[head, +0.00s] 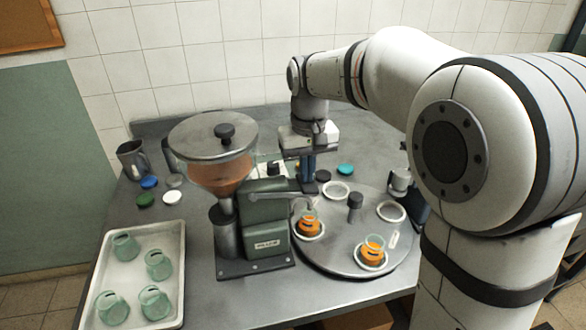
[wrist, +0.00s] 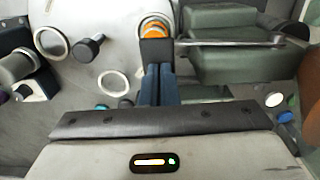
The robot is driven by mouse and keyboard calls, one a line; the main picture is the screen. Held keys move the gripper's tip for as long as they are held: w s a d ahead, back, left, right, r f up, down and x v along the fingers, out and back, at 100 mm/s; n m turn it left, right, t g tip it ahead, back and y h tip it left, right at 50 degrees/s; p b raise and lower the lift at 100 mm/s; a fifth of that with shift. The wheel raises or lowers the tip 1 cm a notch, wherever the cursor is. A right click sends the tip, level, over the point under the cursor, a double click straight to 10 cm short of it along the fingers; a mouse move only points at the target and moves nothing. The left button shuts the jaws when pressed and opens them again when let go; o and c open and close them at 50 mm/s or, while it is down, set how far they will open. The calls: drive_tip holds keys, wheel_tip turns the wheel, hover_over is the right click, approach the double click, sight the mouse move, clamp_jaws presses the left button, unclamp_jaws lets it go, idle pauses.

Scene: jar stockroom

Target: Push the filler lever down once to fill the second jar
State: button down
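The filler has an orange-filled hopper (head: 215,172) beside a green body (head: 265,212). A thin grey bar (wrist: 235,42) sticks out from the body; I cannot tell if it is the lever or the spout. One glass jar (head: 309,224), with orange filling in its lower part, stands on the turntable (head: 335,258) under the spout end (head: 307,202). A second jar with orange filling (head: 372,251) stands at the front right. My gripper (head: 308,176) points down behind the spout, its blue fingers together and empty. Contact with the lever cannot be told.
Empty ring seats (head: 338,191) and a central knob (head: 355,205) are on the turntable. A tray (head: 98,285) holds several empty green jars at left. Loose lids, such as a blue one (head: 149,182) and a teal one (head: 345,169), lie around. A metal mug (head: 132,160) stands at back left.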

drive_tip(key=shift+r+p, duration=2.35)
drive_tip(key=shift+r, duration=0.65)
wheel_tip(320, 180, up, 5)
drive_tip(key=p, duration=0.4)
drive_tip(key=s+d+f+m+t, duration=0.1)
drive_tip(key=s+d+f, duration=0.1)
drive_tip(key=s+d, duration=0.5)
drive_tip(key=s+d+f+m+t, duration=0.2)
drive_tip(key=s+d, duration=0.5)
drive_tip(key=s, duration=0.5)
drive_tip(key=shift+s+f, duration=0.4)
drive_tip(key=shift+f, duration=0.1)
drive_tip(key=shift+a, duration=0.1)
